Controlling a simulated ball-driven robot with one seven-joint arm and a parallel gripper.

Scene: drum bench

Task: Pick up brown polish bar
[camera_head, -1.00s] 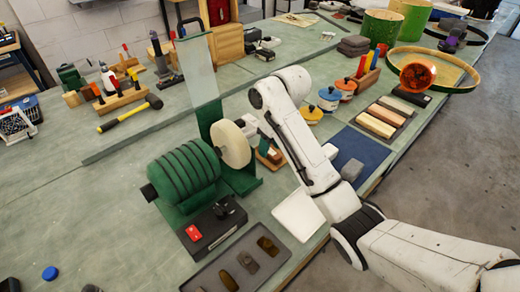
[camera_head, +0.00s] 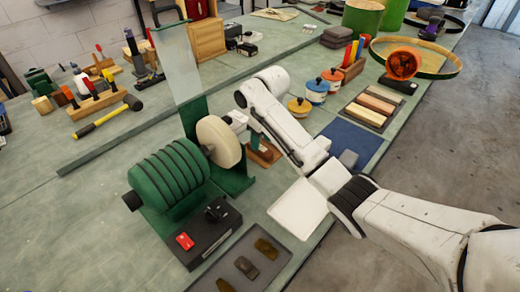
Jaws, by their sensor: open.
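A shallow dark tray (camera_head: 284,243) at the bottom of the head view holds three small bars. The rear bar (camera_head: 267,249) is olive-brown, the middle bar (camera_head: 246,267) is darker grey-brown, and the front bar (camera_head: 226,285) is brownish and partly cut by the frame edge. I cannot tell for sure which is the brown polish bar. My white arm reaches in from the lower right, over the bench to the right of the tray. My gripper cannot be made out. Nothing of mine touches the bars.
A green motor (camera_head: 168,175) with a pale buffing wheel (camera_head: 219,142) and a black switch box (camera_head: 205,240) stand just behind and left of the tray. A white flat panel (camera_head: 298,207) lies right of it. A blue mat (camera_head: 352,140) and lidded pots lie farther right.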

